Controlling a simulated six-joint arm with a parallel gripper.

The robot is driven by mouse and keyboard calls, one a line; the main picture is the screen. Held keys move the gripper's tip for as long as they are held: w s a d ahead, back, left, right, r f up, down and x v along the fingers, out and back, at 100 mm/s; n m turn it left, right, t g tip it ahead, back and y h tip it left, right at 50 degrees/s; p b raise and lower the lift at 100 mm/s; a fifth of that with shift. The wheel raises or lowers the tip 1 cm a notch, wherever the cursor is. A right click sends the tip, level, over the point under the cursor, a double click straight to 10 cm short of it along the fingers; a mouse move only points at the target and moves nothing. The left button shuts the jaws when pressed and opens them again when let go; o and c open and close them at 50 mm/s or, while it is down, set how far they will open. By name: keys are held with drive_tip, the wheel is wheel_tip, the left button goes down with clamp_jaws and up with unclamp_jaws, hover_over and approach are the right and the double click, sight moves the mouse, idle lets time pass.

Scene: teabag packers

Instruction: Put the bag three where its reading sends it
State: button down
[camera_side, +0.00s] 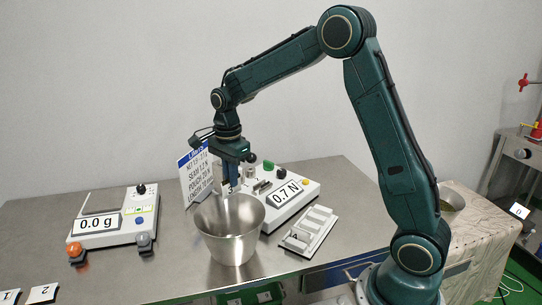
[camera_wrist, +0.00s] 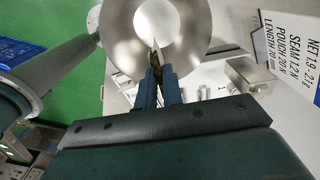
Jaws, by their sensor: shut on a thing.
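My gripper (camera_side: 230,190) points down over the back part of a steel bowl (camera_side: 232,240), in front of a white tester reading 0.7 N (camera_side: 290,196). In the wrist view my gripper (camera_wrist: 158,74) is shut on a thin, pale item seen edge-on, probably the bag (camera_wrist: 155,47). The bowl (camera_wrist: 198,22) lies beneath it there.
A scale reading 0.0 g (camera_side: 99,224) stands at the left. Tags 1 (camera_side: 9,297) and 2 (camera_side: 43,293) lie at the front left. A white slotted tray (camera_side: 310,232) sits right of the bowl. A cart with label D (camera_side: 519,211) stands far right.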

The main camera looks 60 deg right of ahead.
sight(233, 195)
drive_tip(key=shift+f, duration=0.25)
drive_tip(key=shift+f, duration=0.1)
drive_tip(key=shift+f, duration=2.85)
drive_tip(key=c, duration=1.5)
unclamp_jaws()
drive_tip(key=shift+o, duration=0.2)
wheel_tip(233, 195, up, 14)
drive_tip(key=shift+f, duration=0.2)
drive_tip(key=shift+r, duration=0.1)
